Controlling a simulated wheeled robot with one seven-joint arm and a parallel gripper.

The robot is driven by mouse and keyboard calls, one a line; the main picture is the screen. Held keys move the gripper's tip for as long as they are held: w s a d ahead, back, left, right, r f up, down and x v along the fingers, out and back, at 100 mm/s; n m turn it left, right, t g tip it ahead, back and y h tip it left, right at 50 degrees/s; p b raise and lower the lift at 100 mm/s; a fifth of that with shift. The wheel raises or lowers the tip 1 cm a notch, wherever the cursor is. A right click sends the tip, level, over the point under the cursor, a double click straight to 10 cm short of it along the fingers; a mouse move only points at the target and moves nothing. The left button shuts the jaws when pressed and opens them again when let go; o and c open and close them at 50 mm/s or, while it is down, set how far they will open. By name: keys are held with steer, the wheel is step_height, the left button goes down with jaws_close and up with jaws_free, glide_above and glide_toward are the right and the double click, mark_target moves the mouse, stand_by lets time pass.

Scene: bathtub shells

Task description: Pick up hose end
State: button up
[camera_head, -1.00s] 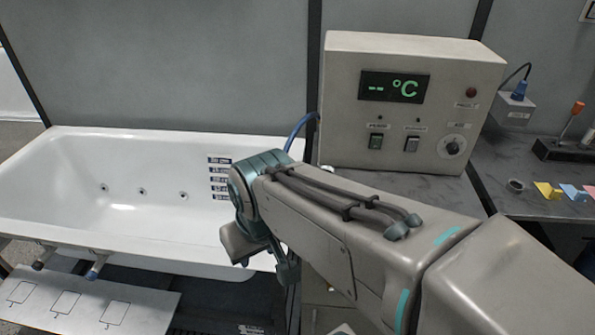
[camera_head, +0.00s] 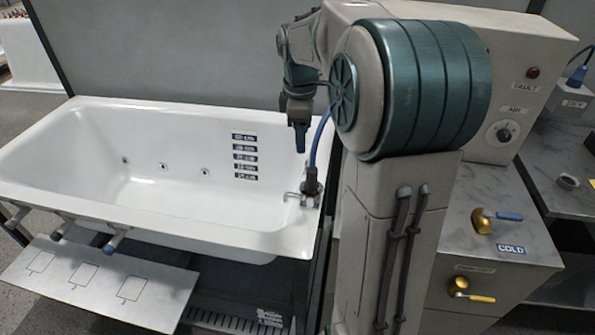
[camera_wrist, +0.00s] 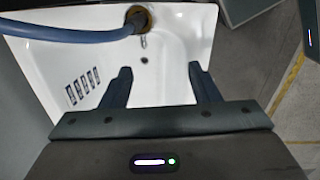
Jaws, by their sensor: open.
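The blue hose (camera_head: 319,145) arches down at the tub's right end to its dark end fitting (camera_head: 311,184), by the rim and a small metal spout. In the wrist view the hose (camera_wrist: 75,33) enters from the left and finishes in a dark and brass-coloured end (camera_wrist: 137,17) at the top. My gripper (camera_head: 300,148) points down above the tub's right end, just left of the hose. In the wrist view my gripper (camera_wrist: 162,82) is open, with nothing between its fingers. The hose end lies beyond the fingertips, apart from them.
The white bathtub (camera_head: 90,140) has several labels inside. A control box (camera_head: 535,60) stands behind my arm, which hides much of it. A cabinet (camera_head: 500,255) with blue and yellow valve handles is at right. A white marked board (camera_head: 100,283) lies in front of the tub.

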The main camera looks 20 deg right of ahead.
mark_target(312, 162)
steer(key=w+d+f+n+b, duration=0.1)
steer(key=w+d+f+n, duration=0.25)
steer(key=w+d, duration=0.2)
steer(key=shift+g+y, duration=0.3)
steer(key=f, duration=0.8)
steer(key=shift+s+d+f, duration=0.2)
steer(key=shift+s+f, duration=0.05)
steer(key=shift+f, duration=0.15)
steer(key=f, duration=0.5)
steer(key=shift+s+a+f, duration=0.1)
steer(key=shift+a, duration=0.2)
steer(key=c, duration=1.2)
